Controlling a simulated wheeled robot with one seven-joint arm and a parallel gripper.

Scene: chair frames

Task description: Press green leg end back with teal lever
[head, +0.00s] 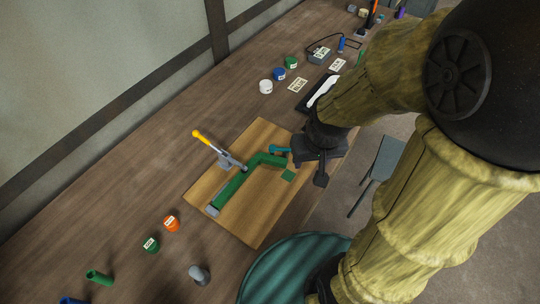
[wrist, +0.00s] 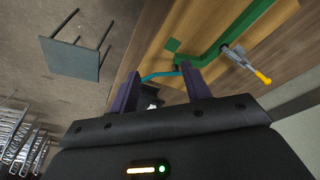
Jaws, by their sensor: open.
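A green L-shaped leg (head: 238,185) lies on a light wooden board (head: 262,222); it also shows in the wrist view (wrist: 245,22). Its short end points toward my gripper. The teal lever (head: 279,150) is by that end; in the wrist view the teal lever (wrist: 160,75) spans the gap between my purple fingertips, close to the green end. My gripper (wrist: 159,72) is open. In the head view my gripper (head: 304,163) is at the board's right side; its fingertips are partly hidden. I cannot tell whether a finger touches the lever.
A clamp with a yellow handle (head: 205,137) holds the leg at the far side. A green square (head: 288,175) lies near the board's right edge. Paint pots, including an orange one (head: 171,224), stand on the bench. A stool (head: 382,158) stands on the floor beyond the bench edge.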

